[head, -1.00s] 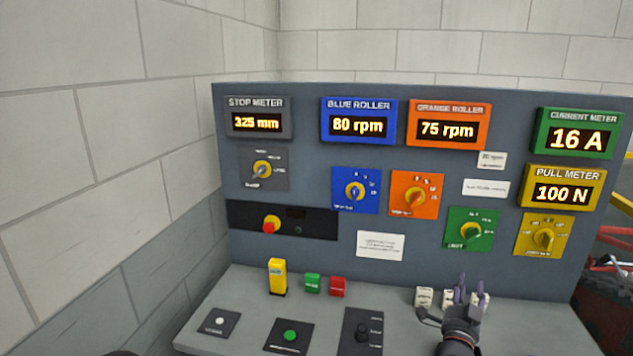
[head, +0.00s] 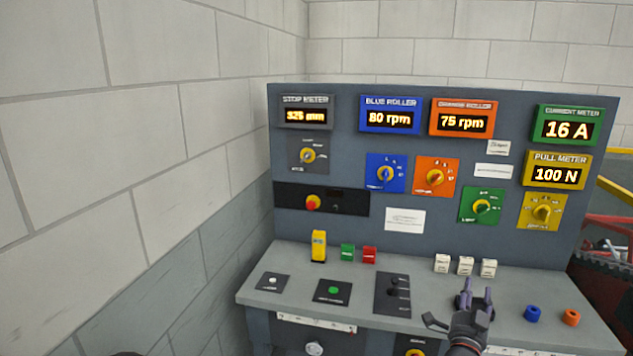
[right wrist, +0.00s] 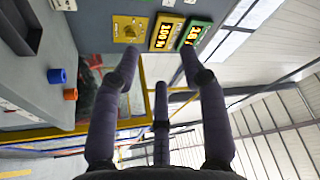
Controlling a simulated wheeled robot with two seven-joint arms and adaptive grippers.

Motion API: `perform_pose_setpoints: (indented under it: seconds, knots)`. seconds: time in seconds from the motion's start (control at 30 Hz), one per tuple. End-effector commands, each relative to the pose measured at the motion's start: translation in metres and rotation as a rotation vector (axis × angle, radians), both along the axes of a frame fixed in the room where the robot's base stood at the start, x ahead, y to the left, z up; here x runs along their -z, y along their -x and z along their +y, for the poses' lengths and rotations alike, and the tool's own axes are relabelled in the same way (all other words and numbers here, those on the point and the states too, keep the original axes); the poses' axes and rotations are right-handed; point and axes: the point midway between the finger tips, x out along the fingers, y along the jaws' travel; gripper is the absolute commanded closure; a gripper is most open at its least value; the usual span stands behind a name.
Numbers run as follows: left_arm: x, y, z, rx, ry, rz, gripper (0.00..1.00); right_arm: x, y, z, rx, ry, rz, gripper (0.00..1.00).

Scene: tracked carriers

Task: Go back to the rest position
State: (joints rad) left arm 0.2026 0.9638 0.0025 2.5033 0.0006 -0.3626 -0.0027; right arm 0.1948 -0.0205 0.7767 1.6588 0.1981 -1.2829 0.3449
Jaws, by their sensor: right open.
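My right gripper (head: 474,299) is over the front right part of the grey console desk (head: 350,267). Its dark fingers are spread with nothing between them, and they show again in the right wrist view (right wrist: 160,75). Several small white blocks (head: 465,265) stand on the desk just beyond it, apart from the fingers. My left gripper does not show in the head view.
The upright panel (head: 440,230) carries meters and knobs. A blue roller (head: 532,313) and an orange roller (head: 570,317) sit right of my gripper. A block wall (head: 150,150) is at left.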

Motion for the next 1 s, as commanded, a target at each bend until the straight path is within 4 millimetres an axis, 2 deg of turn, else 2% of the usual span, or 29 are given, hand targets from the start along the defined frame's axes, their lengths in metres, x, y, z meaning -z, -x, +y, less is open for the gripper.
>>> perform_pose_setpoints:
  seconds: [0.37,0.57,0.67,0.77,0.87,1.0]
  knots:
    - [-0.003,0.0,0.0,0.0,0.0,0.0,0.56,0.066,-0.011,0.028,-0.086,-0.01,0.193,0.56]
    - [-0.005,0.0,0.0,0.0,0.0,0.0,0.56,0.123,-0.011,0.055,-0.164,-0.016,0.357,0.56]
    - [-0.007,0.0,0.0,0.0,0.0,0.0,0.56,0.161,-0.006,0.074,-0.22,-0.022,0.468,0.56]
    - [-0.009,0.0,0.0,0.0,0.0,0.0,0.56,0.212,0.008,0.1,-0.297,-0.028,0.617,0.56]
    - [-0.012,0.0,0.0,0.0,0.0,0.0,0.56,0.265,0.032,0.13,-0.391,-0.035,0.783,0.56]
    - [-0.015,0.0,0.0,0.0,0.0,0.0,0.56,0.331,0.08,0.172,-0.529,-0.045,1.007,0.56]
